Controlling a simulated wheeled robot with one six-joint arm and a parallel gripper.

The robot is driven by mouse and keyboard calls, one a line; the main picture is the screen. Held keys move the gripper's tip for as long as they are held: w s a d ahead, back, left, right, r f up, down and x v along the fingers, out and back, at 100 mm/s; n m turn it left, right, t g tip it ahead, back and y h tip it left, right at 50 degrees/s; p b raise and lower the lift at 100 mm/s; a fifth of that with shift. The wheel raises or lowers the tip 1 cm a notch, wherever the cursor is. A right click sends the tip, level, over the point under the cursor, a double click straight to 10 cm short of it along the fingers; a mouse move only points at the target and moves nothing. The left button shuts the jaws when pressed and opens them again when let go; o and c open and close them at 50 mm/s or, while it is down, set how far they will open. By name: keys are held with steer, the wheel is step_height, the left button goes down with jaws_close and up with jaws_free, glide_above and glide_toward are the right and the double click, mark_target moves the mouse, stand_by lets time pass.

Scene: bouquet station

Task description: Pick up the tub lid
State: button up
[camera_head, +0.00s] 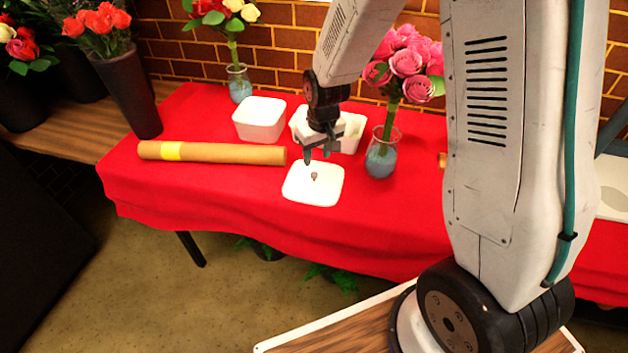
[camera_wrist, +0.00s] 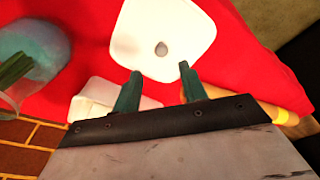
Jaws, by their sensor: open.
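The tub lid (camera_head: 314,190) is a flat white rounded square with a small grey knob at its middle. It lies on the red tablecloth near the table's front edge. In the wrist view the lid (camera_wrist: 180,25) shows just beyond my fingertips, its knob lying between their lines. My gripper (camera_head: 317,158) is open and empty, above the far edge of the lid. Its two green-dark fingers (camera_wrist: 160,68) are spread apart in the wrist view. I cannot tell the exact height of the fingertips over the lid.
A white tub (camera_head: 259,120) stands behind left; another white container (camera_head: 352,133) is partly hidden behind my gripper. A glass vase (camera_head: 381,160) with pink roses stands close right of the lid. A brown paper roll (camera_head: 225,153) lies left. The red cloth (camera_head: 230,195) is clear front left.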

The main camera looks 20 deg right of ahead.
mark_target(314, 174)
steer(key=f, duration=0.5)
steer(key=w+f, duration=0.1)
steer(key=f, duration=0.2)
steer(key=shift+a, duration=0.2)
steer(key=shift+r, duration=0.1)
jaws_close()
